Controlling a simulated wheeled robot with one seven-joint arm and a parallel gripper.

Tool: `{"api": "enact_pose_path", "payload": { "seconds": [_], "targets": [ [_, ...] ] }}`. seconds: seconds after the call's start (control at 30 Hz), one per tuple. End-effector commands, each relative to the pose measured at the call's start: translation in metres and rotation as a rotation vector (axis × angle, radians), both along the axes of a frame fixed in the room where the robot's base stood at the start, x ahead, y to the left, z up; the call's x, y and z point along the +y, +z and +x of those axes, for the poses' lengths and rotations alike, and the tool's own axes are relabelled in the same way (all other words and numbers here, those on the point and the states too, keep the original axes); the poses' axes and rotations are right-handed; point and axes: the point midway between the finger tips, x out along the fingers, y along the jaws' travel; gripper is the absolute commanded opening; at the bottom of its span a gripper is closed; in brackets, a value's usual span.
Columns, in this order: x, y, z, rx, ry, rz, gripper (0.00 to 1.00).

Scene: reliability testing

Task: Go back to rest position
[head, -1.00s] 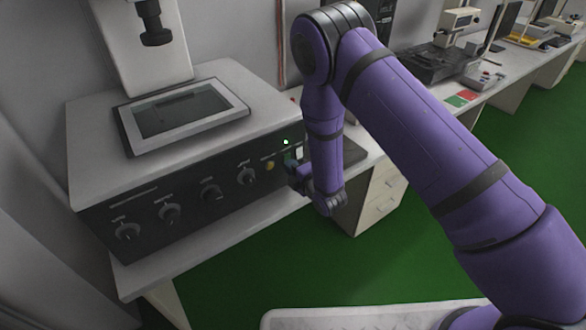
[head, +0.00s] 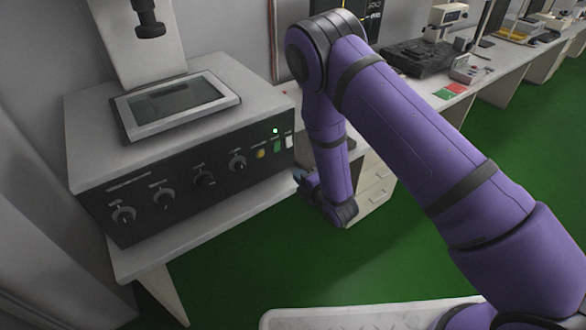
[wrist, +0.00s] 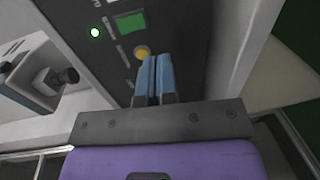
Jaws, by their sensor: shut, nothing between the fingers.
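My gripper (wrist: 153,80) shows in the wrist view with its two blue fingers together and nothing between them. Behind the fingers is the dark front panel (wrist: 178,30) of the machine, with a lit green light (wrist: 95,32), a green switch (wrist: 130,22) and a yellow button (wrist: 142,52). In the head view the gripper is mostly hidden by my purple arm; a bit of it (head: 299,176) shows just right of the machine (head: 180,190). A gap shows between it and the panel there.
The machine stands on a white bench (head: 215,215) with a screen (head: 175,102) on top. More benches with equipment (head: 425,57) run to the back right.

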Motion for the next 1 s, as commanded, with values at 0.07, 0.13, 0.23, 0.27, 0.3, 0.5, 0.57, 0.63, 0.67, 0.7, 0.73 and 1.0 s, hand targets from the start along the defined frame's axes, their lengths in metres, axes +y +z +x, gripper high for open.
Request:
{"api": "enact_pose_path", "payload": {
  "seconds": [0.07,0.13,0.23,0.27,0.3,0.5,0.57,0.63,0.67,0.7,0.73,1.0],
  "targets": [
    [-0.008,-0.003,-0.011,0.003,0.0,-0.002,0.0],
    [-0.013,-0.004,-0.019,0.003,0.0,-0.002,0.0],
    [-0.018,-0.005,-0.026,0.002,0.0,-0.001,0.0],
    [-0.019,-0.005,-0.028,0.002,0.0,-0.001,0.0],
    [-0.02,-0.005,-0.03,0.001,0.0,-0.001,0.0],
    [-0.022,-0.005,-0.032,0.001,0.0,0.0,0.0],
    [-0.022,-0.002,-0.03,0.005,-0.005,0.004,0.0],
    [-0.023,0.005,-0.025,0.022,-0.019,0.014,0.0],
    [-0.023,0.01,-0.021,0.031,-0.027,0.02,0.0],
    [-0.024,0.017,-0.016,0.049,-0.042,0.03,0.0],
    [-0.026,0.024,-0.012,0.065,-0.056,0.039,0.0],
    [-0.047,0.095,0.024,0.249,-0.203,0.146,0.0]
  ]
}}
